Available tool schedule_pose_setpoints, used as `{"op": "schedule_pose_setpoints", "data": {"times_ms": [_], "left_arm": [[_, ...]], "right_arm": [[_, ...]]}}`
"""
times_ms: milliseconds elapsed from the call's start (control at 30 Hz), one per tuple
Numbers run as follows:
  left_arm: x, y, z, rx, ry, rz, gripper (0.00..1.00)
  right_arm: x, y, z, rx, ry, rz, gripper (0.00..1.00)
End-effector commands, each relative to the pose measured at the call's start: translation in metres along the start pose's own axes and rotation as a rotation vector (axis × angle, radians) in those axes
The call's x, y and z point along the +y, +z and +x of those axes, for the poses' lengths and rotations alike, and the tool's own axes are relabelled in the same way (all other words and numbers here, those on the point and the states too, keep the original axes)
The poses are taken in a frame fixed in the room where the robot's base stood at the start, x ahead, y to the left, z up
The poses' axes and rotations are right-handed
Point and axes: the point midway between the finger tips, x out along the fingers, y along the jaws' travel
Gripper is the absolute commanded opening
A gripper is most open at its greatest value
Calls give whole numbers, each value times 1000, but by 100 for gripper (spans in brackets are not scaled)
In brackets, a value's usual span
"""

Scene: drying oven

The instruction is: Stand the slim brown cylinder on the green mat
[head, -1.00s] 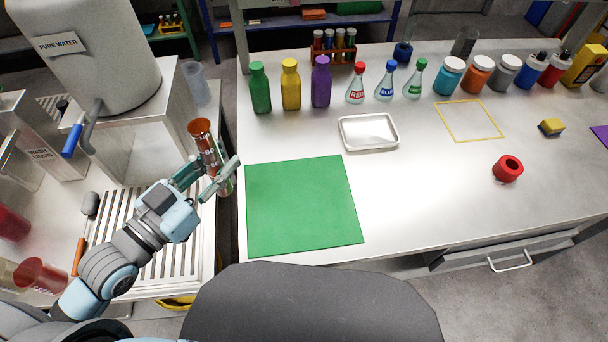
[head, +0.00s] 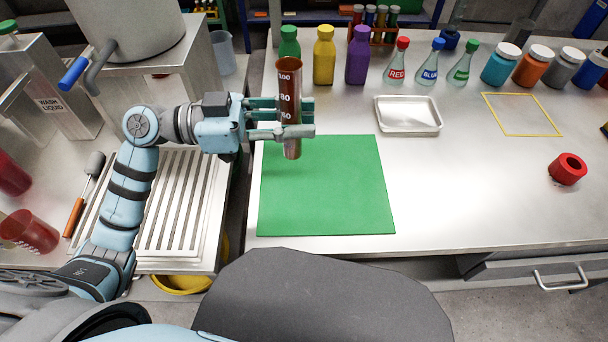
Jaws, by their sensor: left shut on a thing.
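The slim brown cylinder (head: 290,82) has white graduation marks and is upright. My left gripper (head: 291,124) is shut around its middle. The cylinder's lower end overlaps the upper left part of the green mat (head: 330,195) in the head view. It appears to be held above the mat, but the exact gap cannot be told. The mat lies flat at the left front of the steel bench and is bare. My right gripper is not in view.
Green (head: 289,44), yellow (head: 324,56) and purple (head: 358,57) bottles stand close behind the cylinder. A white tray (head: 408,126) lies right of the mat's far edge. The bench's right-middle area is clear.

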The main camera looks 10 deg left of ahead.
Motion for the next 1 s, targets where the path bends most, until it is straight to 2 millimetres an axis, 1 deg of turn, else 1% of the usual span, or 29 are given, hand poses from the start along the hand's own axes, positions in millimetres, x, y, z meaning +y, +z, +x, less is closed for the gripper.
{"op": "schedule_pose_setpoints", "data": {"times_ms": [33, 100, 133, 200, 333, 400, 467, 500, 567, 733, 833, 867, 900, 967, 1000], "left_arm": [[0, 24, 0, 0, -1, -8, 0], [0, 48, 0, 1, -1, -7, 0], [0, 56, 0, 1, -1, -6, 0], [0, 70, 0, 2, -1, -3, 0], [0, 88, -1, 1, -1, -2, 0], [0, 103, -1, 1, -2, -4, 0], [0, 114, -1, 2, -3, -3, 0], [0, 119, -1, 1, -2, -2, 0], [0, 122, -1, 1, -2, 1, 0], [0, 121, -1, 0, -2, 2, 0], [0, 123, -1, 0, -2, 2, 0], [0, 123, -1, 0, -2, 2, 25], [0, 122, -1, 0, -2, 1, 32], [0, 122, -1, 0, -2, 1, 41], [0, 122, -1, 0, -2, 1, 44]], "right_arm": [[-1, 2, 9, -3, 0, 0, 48], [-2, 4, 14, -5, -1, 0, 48], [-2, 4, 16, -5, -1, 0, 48], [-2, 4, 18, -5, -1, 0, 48], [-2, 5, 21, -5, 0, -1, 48], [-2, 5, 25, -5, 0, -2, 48], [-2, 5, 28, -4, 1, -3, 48], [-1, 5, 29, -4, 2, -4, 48], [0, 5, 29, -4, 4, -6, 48], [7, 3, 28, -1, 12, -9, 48], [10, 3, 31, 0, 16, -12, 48], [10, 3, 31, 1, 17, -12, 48], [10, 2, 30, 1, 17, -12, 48], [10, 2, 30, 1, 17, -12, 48], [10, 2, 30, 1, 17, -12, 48]]}}
